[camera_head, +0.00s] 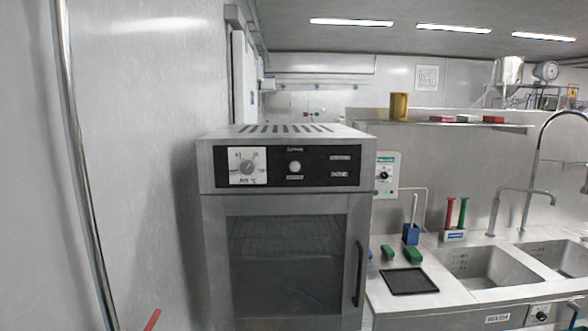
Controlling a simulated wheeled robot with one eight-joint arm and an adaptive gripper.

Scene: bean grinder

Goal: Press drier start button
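The drier (210,215) is a grey metal cabinet with a glass door, in the middle of the head view. The door looks shut, and wire racks show dimly behind the glass. A black control panel (270,178) runs across its top front. The panel has a dial (247,167) on a white plate marked "AIR °C" at left. A round pale button or knob (295,167) sits at its middle. Two small labelled fields are at the right of the panel; their text is too small to read. I cannot tell which control is the start button. My gripper is not in view.
A dark vertical handle (358,274) is on the drier door's right side. A counter with sinks (480,268), a black mat (409,281) and green brushes (414,255) stands to the right. A metal pole (75,150) and wall are at left; a red rod (152,320) shows at the bottom.

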